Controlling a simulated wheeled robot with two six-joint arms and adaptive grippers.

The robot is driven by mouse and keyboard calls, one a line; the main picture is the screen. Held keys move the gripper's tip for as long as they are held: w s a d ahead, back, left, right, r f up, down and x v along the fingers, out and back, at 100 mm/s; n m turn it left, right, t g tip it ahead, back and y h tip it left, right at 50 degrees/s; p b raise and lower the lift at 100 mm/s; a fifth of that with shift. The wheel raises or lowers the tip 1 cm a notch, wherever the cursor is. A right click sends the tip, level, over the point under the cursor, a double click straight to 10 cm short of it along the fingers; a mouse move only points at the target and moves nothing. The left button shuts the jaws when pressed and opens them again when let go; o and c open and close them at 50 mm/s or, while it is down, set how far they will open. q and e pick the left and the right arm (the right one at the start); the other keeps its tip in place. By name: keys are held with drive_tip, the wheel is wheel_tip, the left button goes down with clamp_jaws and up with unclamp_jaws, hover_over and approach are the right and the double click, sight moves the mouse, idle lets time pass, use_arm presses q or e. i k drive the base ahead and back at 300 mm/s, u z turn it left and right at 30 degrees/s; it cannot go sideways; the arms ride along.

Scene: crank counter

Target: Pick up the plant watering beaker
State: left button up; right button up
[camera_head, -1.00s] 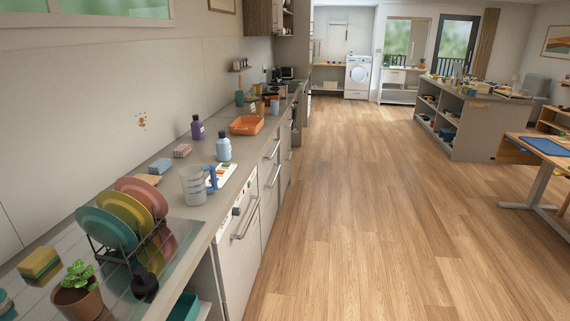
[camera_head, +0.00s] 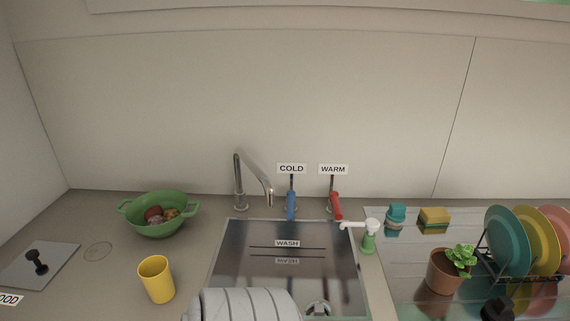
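A yellow beaker-like cup (camera_head: 157,280) stands upright on the counter, left of the sink, in the head view. It is the only cup in view, and no label on it shows whether it is the plant watering beaker. The potted plant (camera_head: 446,270), green leaves in a brown pot, stands right of the sink.
The sink (camera_head: 232,262) has a tap (camera_head: 240,185), a blue COLD lever (camera_head: 291,204) and a red WARM lever (camera_head: 336,206). A green bowl (camera_head: 159,228) stands behind the cup. A grey-white ribbed shape (camera_head: 245,305) covers the sink's front left. A plate rack (camera_head: 482,246) stands right.

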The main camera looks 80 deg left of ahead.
sight(154, 272)
drive_tip(key=u, duration=1.8)
drive_tip(key=k, duration=0.1)
drive_tip(key=u, duration=1.6)
